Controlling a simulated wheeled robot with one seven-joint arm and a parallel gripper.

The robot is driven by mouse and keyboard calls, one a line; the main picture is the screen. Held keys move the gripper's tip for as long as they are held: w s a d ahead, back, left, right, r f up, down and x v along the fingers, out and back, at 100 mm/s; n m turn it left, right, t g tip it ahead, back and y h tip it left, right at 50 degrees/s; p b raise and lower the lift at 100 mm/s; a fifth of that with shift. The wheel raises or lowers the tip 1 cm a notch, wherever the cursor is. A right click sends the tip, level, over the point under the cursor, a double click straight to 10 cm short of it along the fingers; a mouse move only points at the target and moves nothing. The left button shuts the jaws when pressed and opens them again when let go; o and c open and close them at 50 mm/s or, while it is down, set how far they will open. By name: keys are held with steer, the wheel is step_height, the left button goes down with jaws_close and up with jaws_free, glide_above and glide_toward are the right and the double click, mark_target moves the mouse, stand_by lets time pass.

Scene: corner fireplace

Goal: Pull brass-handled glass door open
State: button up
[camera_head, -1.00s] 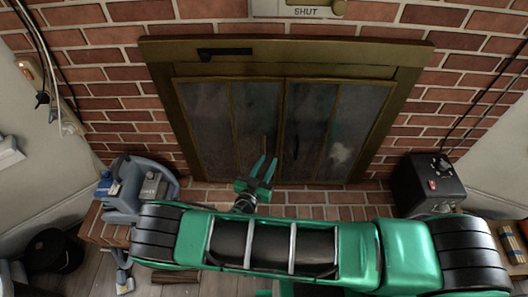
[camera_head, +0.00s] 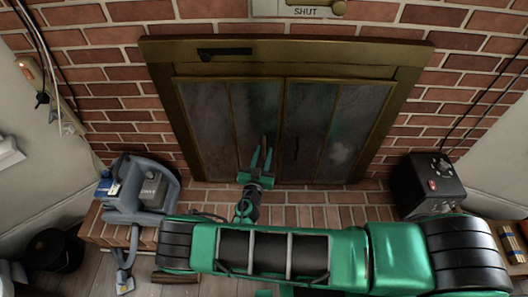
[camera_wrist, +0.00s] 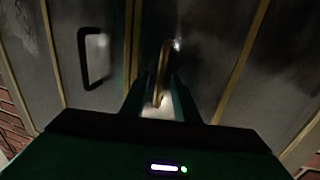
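The fireplace front holds dark glass doors in a brass frame. The brass handle (camera_head: 264,143) is on the left glass door (camera_head: 215,130), close to the centre seam; it also shows upright in the wrist view (camera_wrist: 162,70). The doors look closed. My gripper (camera_head: 262,152) is in front of this handle, its green fingers apart. In the wrist view the fingers (camera_wrist: 160,88) stand on either side of the handle's lower end. Whether they touch it, I cannot tell. A black handle (camera_head: 296,148) is on the right door; it also shows in the wrist view (camera_wrist: 92,58).
A brick hearth (camera_head: 320,214) runs below the doors. A grey-blue machine (camera_head: 142,190) stands at its left and a black box with knobs (camera_head: 428,184) at its right. A black bin (camera_head: 52,250) is at the lower left. A plate marked SHUT (camera_head: 303,11) is above.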

steer(key=shift+w+d, duration=0.15)
steer(key=shift+w, duration=0.45)
jaws_close()
